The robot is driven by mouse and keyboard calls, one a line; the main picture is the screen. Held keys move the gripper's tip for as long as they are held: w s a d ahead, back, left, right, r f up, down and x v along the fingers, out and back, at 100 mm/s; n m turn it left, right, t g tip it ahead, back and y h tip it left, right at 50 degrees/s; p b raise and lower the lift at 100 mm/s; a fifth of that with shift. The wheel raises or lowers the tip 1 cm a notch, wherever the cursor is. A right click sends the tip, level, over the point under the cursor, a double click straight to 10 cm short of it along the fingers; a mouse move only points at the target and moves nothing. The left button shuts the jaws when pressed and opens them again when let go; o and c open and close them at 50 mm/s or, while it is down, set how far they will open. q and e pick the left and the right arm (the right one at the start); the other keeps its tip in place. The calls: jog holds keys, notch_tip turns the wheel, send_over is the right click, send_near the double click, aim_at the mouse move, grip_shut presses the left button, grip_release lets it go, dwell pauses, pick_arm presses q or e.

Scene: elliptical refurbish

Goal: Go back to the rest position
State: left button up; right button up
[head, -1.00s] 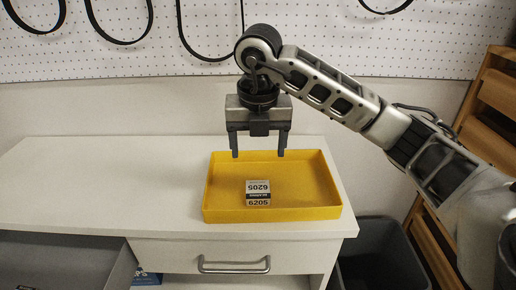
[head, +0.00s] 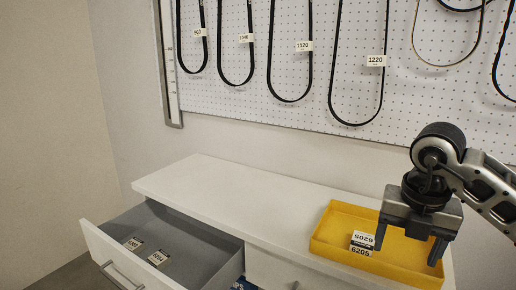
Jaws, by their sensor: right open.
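My right gripper (head: 408,243) is open and empty, pointing down over the right part of the yellow tray (head: 322,243). A small white box (head: 362,241) labelled 6205 lies in the tray, to the left of the gripper's fingers and apart from them as far as I can see. The tray rests on the white cabinet top (head: 230,196). My left gripper is not in view.
An open grey-lined drawer (head: 190,236) sticks out at the lower left, with two small labelled boxes (head: 158,258) inside. A pegboard (head: 240,100) with several hanging black belts covers the wall behind. The left part of the cabinet top is clear.

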jog(key=s+a+f+n+g+y, duration=0.25)
jog(key=a+y, duration=0.25)
jog(key=a, duration=0.5)
jog(key=s+a+f+n+g+y, duration=0.1)
jog(key=s+a+f+n+y, duration=0.2)
jog(key=a+y, duration=0.45)
jog(key=s+a+r+m+t+y, duration=0.35)
jog(key=a+r+m+y, duration=0.25)
jog(key=a+y, duration=0.25)
jog(key=w+d+f+m+t+h, duration=0.3)
jog(key=d+f+m+t+h, duration=0.2)
jog(key=m+t, duration=0.4)
jog(key=w+d+f+m+t+h, duration=0.2)
jog(key=d+f+m+t+h, duration=0.4)
jog(key=m, duration=0.6)
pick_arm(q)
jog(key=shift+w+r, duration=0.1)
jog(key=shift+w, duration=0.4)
pick_arm(e)
jog(key=s+d+f+m+g+h, duration=0.1)
jog(key=s+f+m+g+h, duration=0.2)
jog(key=s+f, duration=0.2)
jog(key=s+d+f+m+g+h, duration=0.2)
jog(key=s+f, duration=0.4)
jog(key=f, duration=0.5)
jog(key=shift+f+m+g+h, duration=0.4)
jog(key=shift+m+h, duration=0.1)
jog(key=shift+m, duration=0.15)
